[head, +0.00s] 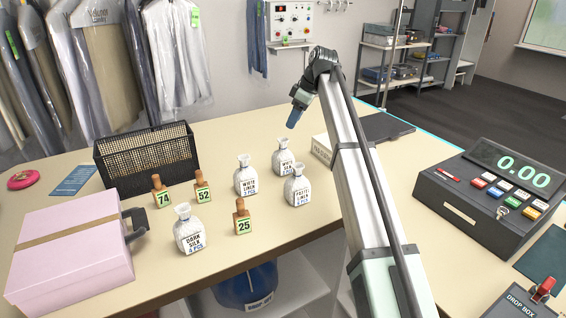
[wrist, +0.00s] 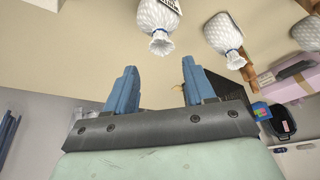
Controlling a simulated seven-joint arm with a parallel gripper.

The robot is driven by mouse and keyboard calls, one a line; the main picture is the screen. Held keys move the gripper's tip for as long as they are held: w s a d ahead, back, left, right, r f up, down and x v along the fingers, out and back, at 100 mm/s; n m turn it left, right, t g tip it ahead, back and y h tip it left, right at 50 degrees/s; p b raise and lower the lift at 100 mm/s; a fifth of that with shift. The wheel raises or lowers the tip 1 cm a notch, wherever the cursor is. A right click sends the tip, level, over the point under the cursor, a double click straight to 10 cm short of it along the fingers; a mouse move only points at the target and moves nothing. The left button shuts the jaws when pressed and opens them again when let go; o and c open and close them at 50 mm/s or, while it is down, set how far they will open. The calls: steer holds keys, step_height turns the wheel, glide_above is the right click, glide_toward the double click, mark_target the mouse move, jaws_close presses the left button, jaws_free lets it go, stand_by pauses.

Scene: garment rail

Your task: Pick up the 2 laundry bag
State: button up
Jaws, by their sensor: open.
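Several small white laundry bags with tied necks and printed labels stand upright on the counter. The back one (head: 283,157) has a label too small to read surely. One bag (head: 246,177) stands left of it, and another (head: 297,187) in front of it reads like cotton mix. A bag at front left (head: 189,231) reads "DARK SILK 4 PCS". My gripper (head: 293,119) hangs above and behind the back bag, apart from it. In the wrist view my gripper (wrist: 160,88) has its blue fingers apart with nothing between; a bag (wrist: 156,22) shows beyond them.
Wooden number tags 74 (head: 161,191), 52 (head: 203,188) and 25 (head: 242,217) stand among the bags. A black wire basket (head: 147,158) and a pink box (head: 70,252) are on the left. A cash register (head: 487,192) is on the right. A flat box (head: 322,149) lies beside my arm.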

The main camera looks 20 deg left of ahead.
mark_target(284, 140)
steer(key=x, duration=1)
steer(key=shift+a+f, duration=0.2)
steer(key=shift+f, duration=0.15)
jaws_close()
stand_by(0.4)
